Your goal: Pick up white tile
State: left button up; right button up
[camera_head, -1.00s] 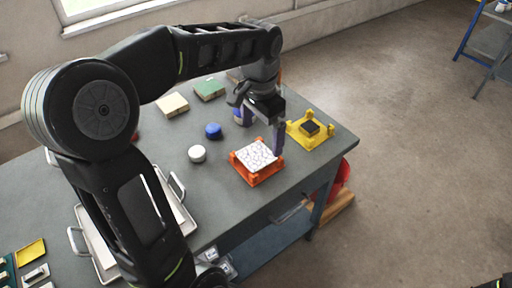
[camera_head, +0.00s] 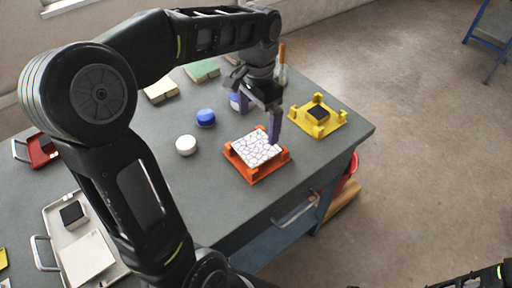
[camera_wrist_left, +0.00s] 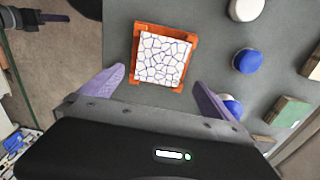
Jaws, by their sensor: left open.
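The white tile (camera_head: 256,148) has a dark crack-like line pattern and lies flat on an orange stand (camera_head: 258,178) with raised corners. The tile also shows in the left wrist view (camera_wrist_left: 161,59), just ahead of the fingers. My left gripper (camera_head: 259,112) is open and empty, with purple fingers above and slightly behind the tile in the head view. In the left wrist view my left gripper (camera_wrist_left: 160,80) has its fingertips spread wider than the tile, one toward each side, apart from it.
A yellow stand (camera_head: 330,126) with a dark block is to the right. A white round piece (camera_head: 186,145) and a blue one (camera_head: 205,118) lie left of the orange stand. A metal tray (camera_head: 50,219) is at the left. The table's front edge is close to the orange stand.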

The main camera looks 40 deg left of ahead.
aim_at(256, 147)
pick_arm(q)
jog(key=shift+f, duration=1.3)
jog(key=shift+f, duration=0.1)
jog(key=f, duration=0.2)
jog(key=f+p, duration=0.1)
jog(key=f, duration=0.2)
jog(key=shift+s+a, duration=0.15)
jog(key=shift+s, duration=0.05)
jog(key=shift+c, duration=0.4)
jog(key=c, duration=1.2)
